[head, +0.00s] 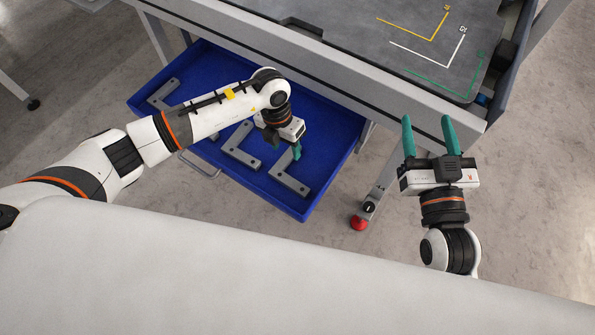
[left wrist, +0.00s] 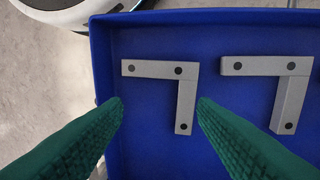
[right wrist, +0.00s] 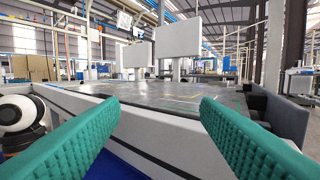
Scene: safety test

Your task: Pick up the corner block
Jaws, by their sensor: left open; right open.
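Several grey L-shaped corner blocks lie flat in an open blue drawer (head: 335,150). The block nearest the drawer's right end (head: 290,182) is below my left gripper (head: 285,150), which partly covers it in the head view. My right gripper (head: 427,120) is open and empty, outside the drawer at the right.
The drawer hangs under a grey workbench (head: 330,62) with a dark mat (head: 400,40) marked by yellow, white and green lines. Other blocks lie further left (head: 240,150).

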